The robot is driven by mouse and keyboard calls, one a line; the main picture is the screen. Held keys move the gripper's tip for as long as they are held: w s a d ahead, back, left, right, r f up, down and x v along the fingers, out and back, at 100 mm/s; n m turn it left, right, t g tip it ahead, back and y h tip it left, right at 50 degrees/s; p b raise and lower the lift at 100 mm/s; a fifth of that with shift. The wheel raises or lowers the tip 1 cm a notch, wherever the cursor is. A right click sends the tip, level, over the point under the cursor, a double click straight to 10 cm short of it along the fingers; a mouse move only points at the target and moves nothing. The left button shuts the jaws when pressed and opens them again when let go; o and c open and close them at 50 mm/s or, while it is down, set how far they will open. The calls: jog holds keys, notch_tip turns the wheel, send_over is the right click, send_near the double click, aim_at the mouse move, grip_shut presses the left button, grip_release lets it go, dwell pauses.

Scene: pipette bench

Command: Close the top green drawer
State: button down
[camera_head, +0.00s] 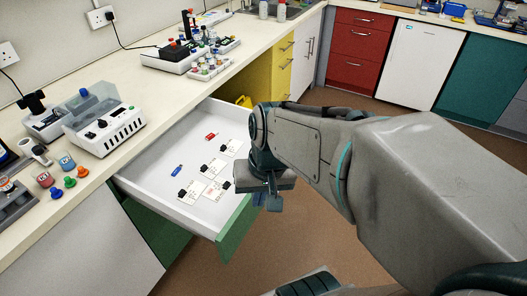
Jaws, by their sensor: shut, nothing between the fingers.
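The top green drawer (238,229) is pulled far out from under the left bench. Its white inside shows, and its green front faces the room. Small items lie in it, among them a red one (211,136), a blue one (177,169) and several white cards with black clips (214,167). My gripper (274,204) is shut and empty. It points down at the drawer's right end, by the green front, and my arm comes in from the right. It hides part of the front's far end. I cannot tell whether the fingers touch the front.
The bench top (135,160) carries a white device (105,124), several coloured bottles and a rack of vials (211,66). Yellow drawers (284,62) stand beyond the open drawer. Red drawers (357,50) and a white cabinet (420,62) line the back. Brown floor (330,225) is clear in front.

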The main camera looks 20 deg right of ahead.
jog(key=w+d+f+m+t+y+b, duration=0.1)
jog(key=d+f+m+t+y, duration=0.15)
jog(key=d+f+m, duration=0.45)
jog(key=w+d+f+m+t+y, duration=0.1)
jog(key=d+f+m+t, duration=0.2)
jog(key=d+m, duration=0.65)
jog(key=w+d+f+m+t+y+b, duration=0.1)
jog(key=d+f+m+t+y, duration=0.2)
jog(key=d+m, duration=0.55)
jog(key=w+a+f+m, duration=0.1)
jog(key=w+a+f, duration=0.7)
jog(key=w, duration=0.2)
jog(key=shift+a+f+h, duration=0.15)
jog(key=shift+a+h, duration=0.2)
jog(key=shift+h, duration=0.1)
